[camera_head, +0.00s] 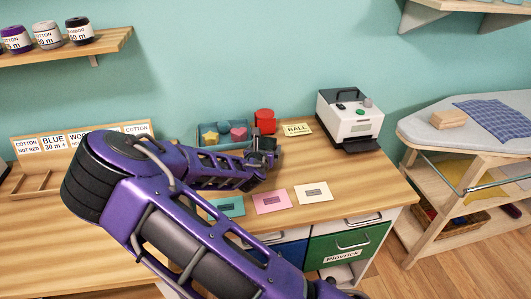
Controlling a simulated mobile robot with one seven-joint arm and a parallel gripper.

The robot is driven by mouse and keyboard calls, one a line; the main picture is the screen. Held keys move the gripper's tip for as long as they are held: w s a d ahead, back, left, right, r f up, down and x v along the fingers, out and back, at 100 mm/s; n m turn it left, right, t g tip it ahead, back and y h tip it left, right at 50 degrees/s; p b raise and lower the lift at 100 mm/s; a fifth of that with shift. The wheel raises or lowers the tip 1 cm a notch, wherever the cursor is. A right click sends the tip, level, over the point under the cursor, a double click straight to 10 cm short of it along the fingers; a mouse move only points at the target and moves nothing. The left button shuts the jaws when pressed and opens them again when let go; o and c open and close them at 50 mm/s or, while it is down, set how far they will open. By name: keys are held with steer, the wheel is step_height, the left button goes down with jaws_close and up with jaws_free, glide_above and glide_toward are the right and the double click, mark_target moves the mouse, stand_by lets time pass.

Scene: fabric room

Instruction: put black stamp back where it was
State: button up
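My gripper (264,158) is over the desk, at the right front corner of a teal tray (236,128). It is small, dark and partly covered by my arm, so I cannot tell whether its fingers are open or shut, or whether they hold anything. I cannot make out a black stamp for certain; dark shapes at the gripper blend with its fingers. Three cards with small dark marks lie along the desk's front: teal (226,206), pink (272,202) and white (313,193).
The tray holds a yellow star (209,137) and a pink piece (238,132). A red round object (265,120) and a label card (297,130) are behind. A white machine (350,118) stands right. An ironing board (465,120) is beyond. The desk (370,185) is clear at right front.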

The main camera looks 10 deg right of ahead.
steer(key=shift+f, duration=0.6)
steer(key=shift+f, duration=0.2)
steer(key=o, duration=1.1)
steer(key=shift+o, duration=0.2)
steer(key=shift+r, duration=0.25)
steer(key=p+v, duration=0.1)
steer(key=v, duration=1.1)
steer(key=shift+a+p, duration=0.1)
steer(key=shift+p, duration=0.2)
